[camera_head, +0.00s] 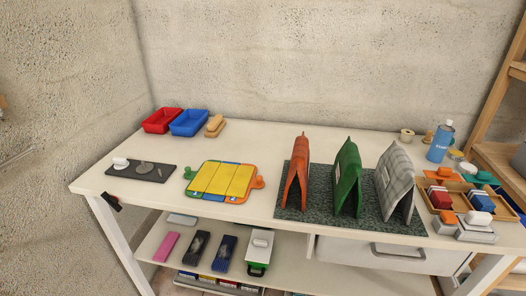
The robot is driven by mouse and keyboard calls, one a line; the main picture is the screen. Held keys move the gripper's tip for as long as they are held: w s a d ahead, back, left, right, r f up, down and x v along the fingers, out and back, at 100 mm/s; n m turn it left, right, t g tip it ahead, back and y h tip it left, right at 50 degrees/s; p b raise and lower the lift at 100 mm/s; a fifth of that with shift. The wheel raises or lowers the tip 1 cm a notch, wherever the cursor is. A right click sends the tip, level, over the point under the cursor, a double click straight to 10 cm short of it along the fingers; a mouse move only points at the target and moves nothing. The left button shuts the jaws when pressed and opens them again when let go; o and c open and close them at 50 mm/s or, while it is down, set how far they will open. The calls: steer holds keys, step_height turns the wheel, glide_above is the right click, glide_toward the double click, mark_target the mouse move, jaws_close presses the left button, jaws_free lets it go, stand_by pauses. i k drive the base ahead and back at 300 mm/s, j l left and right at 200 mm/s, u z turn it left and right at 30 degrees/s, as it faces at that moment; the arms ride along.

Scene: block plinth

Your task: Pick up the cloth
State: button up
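No single flat cloth stands out. Three folded, cloth-like pieces stand upright like tents on a dark speckled mat (322,208) at the right of the white table. One is orange-red (297,172), one is green (347,178) with a small pale patch, and one is grey checked (395,180). They stand side by side with gaps between them. I cannot tell which one is the cloth. My gripper does not show in this view.
A yellow panelled board (223,180), a dark tray (142,172), red (162,120) and blue (189,122) bins stand left. A wooden tray (453,194) of blocks and a blue bottle (440,142) are right. A shelf (190,265) below holds several items. The table's back middle is clear.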

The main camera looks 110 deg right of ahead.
mark_target(393, 176)
steer(key=k+j+z, duration=0.2)
steer(key=z, duration=0.2)
steer(key=k+j+z, duration=0.2)
steer(key=z, duration=0.25)
steer(key=k+j+z, duration=0.1)
steer(key=k+z, duration=0.5)
steer(key=k, duration=0.6)
